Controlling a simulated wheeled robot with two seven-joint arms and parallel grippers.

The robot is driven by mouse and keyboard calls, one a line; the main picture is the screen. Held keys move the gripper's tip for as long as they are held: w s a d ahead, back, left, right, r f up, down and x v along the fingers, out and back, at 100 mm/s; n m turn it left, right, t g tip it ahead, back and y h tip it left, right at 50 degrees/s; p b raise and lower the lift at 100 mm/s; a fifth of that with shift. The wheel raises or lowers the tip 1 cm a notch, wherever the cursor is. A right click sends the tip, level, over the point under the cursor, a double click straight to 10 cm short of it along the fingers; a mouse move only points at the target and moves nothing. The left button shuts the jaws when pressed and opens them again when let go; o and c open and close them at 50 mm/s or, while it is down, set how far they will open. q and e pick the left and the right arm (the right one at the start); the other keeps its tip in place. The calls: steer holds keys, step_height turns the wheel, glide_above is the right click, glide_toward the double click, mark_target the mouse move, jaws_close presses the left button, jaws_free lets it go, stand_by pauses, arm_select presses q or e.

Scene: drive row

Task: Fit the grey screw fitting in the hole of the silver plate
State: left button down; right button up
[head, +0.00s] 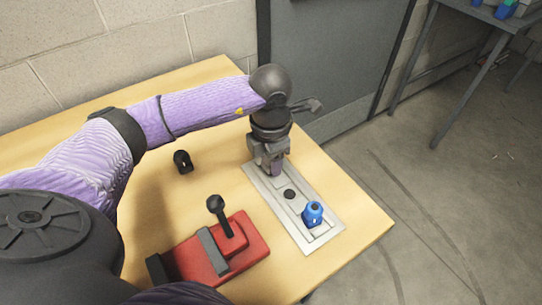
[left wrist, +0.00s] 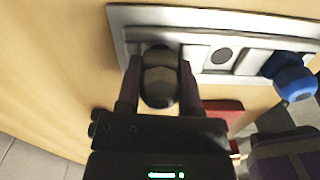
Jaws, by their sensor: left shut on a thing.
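My left gripper (head: 275,170) is over the far end of the silver plate (head: 328,232), pointing down. In the left wrist view its two fingers (left wrist: 160,72) are shut on the grey screw fitting (left wrist: 159,88), a dark grey rounded piece. The silver plate (left wrist: 135,14) lies just beyond the fitting. The gripper and fitting cover that end of the plate, so I cannot tell whether the fitting is in a hole there or above it. A dark round hole (head: 290,194) shows in the plate's middle; it also shows in the left wrist view (left wrist: 221,55). My right gripper is not in view.
A blue fitting (head: 313,212) stands at the plate's near end. A red block with a black lever (head: 228,238) sits on the wooden table (head: 335,178), left of the plate. A small black piece (head: 182,160) stands farther back. The table's right edge is close to the plate.

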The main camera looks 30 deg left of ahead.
arm_select(q)
steer(key=shift+f, duration=0.15)
steer(key=shift+c, duration=0.8)
jaws_free()
step_height(320, 180, up, 10)
steer(key=p, duration=0.3)
steer(key=shift+f, duration=0.1)
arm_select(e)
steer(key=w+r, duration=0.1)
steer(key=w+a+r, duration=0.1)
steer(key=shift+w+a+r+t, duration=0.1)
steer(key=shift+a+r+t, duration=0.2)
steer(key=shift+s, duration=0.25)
